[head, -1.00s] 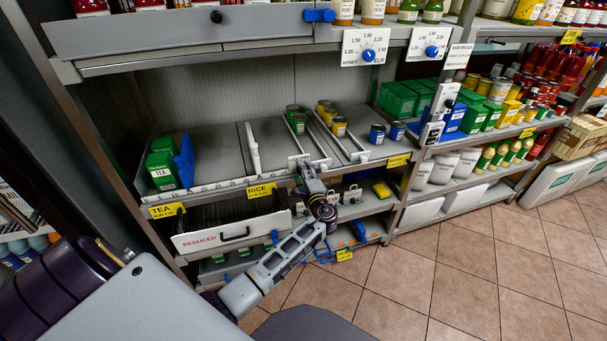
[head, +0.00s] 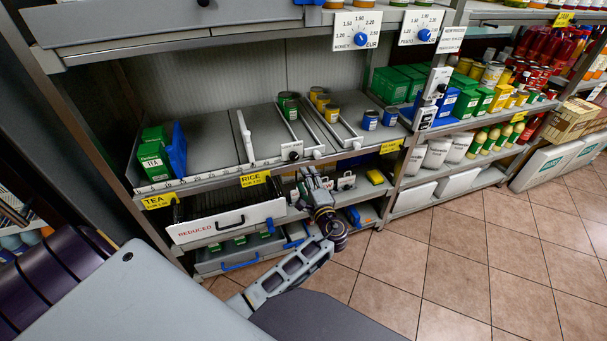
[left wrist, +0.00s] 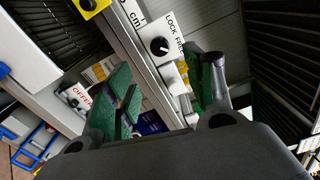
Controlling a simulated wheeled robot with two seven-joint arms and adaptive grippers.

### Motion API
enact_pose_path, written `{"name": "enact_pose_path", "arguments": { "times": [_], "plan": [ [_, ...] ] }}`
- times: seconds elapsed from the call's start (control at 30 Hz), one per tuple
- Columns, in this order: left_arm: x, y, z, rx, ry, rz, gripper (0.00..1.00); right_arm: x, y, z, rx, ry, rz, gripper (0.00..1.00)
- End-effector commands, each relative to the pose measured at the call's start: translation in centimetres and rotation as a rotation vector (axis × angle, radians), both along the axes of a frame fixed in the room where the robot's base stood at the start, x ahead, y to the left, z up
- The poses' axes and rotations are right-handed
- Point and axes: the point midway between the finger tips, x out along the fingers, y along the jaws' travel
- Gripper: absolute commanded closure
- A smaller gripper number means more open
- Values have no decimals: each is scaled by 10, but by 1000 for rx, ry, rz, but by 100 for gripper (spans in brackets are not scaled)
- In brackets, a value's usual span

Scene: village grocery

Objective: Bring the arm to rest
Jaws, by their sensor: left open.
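My left arm reaches from the bottom of the head view toward the shelf front. Its gripper (head: 308,176) is in front of the lower shelf, right of the RICE label (head: 255,179). In the left wrist view its two dark fingers stand wide apart (left wrist: 168,80), with nothing seen held between them. Beyond them is a white LOCK/FREE plate with a black knob (left wrist: 158,46). My right gripper is not in view.
The shelf holds green tea boxes (head: 154,160), green tins (head: 288,104) and yellow tins (head: 331,113). A drawer marked REDUCED (head: 225,226) lies left of my gripper. Tiled floor (head: 450,240) is open to the right.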

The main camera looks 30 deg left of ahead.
Motion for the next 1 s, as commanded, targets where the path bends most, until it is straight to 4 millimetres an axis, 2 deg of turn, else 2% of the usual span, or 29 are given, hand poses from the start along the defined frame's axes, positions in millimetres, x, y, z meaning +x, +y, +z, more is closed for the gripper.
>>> {"name": "enact_pose_path", "arguments": {
  "times": [0.2,0.77,0.87,1.0],
  "plan": [
    [-7,-8,0,0,0,-1,47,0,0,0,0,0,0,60],
    [-7,-8,-1,-1,2,-2,47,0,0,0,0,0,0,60],
    [-6,-8,-5,-8,13,-7,47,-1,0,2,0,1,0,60],
    [-5,-10,-24,-39,54,-29,47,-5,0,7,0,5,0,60]
  ]
}}
